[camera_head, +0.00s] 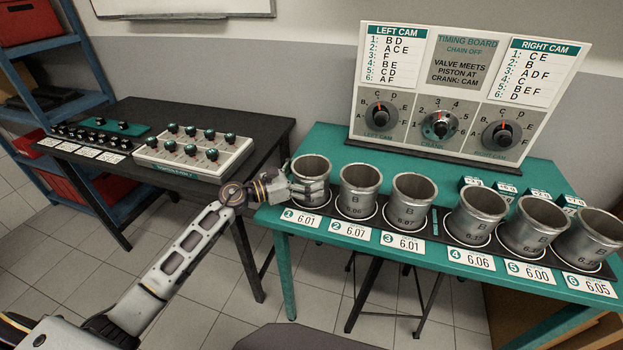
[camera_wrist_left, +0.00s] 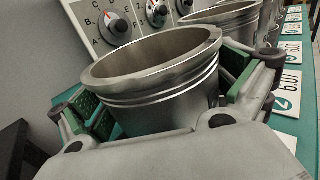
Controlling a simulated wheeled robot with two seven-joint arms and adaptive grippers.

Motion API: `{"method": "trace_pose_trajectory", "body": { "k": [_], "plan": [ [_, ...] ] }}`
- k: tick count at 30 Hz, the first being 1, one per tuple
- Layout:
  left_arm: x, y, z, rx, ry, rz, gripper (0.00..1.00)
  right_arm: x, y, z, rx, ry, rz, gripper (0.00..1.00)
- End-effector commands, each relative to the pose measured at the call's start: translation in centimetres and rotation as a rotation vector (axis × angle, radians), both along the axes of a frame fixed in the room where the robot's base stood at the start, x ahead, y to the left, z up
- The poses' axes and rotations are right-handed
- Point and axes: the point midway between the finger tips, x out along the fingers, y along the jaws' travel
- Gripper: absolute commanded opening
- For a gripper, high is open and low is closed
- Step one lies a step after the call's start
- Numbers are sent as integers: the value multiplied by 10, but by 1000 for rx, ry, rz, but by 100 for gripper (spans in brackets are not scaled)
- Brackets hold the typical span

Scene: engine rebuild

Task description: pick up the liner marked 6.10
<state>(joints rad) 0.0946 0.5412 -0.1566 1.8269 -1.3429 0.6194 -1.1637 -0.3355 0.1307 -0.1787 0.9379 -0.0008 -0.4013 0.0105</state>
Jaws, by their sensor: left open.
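A row of grey metal liners stands on a dark strip along the teal table. The leftmost liner (camera_head: 311,167) stands upright behind card 1; my gripper hides its marking. My left gripper (camera_head: 308,188) is open, with its fingers around this liner. In the left wrist view the liner (camera_wrist_left: 165,75) sits between the green-padded fingers, with a gap visible on the left side. The second liner (camera_head: 359,188) and third liner (camera_head: 413,199) carry a B and small figures. The fourth liner (camera_head: 476,212) has a small mark too blurred to read surely.
The fifth liner (camera_head: 535,225) and sixth liner (camera_head: 591,238) stand further right. Number cards (camera_head: 403,241) line the table's front edge. The timing board (camera_head: 465,90) and small dark green boxes (camera_head: 507,190) stand behind. A black table (camera_head: 235,125) with a knobbed tray (camera_head: 194,150) is at left.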

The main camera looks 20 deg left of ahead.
Motion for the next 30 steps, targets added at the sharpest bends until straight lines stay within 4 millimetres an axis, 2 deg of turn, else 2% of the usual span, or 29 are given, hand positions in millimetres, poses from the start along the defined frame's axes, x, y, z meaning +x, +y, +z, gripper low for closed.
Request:
{"method": "trace_pose_trajectory", "body": {
  "k": [17, 27, 30],
  "plan": [
    [3, -4, 0, 0, 0, 0, 100, 8, 0, 2, 0, -11, 1, 40],
    [3, -3, 0, 0, 0, -1, 58, 8, 0, 2, 0, -10, 1, 40],
    [3, -3, 1, -1, -2, 0, 56, 8, 0, 2, 1, -9, 1, 40]
  ]
}}
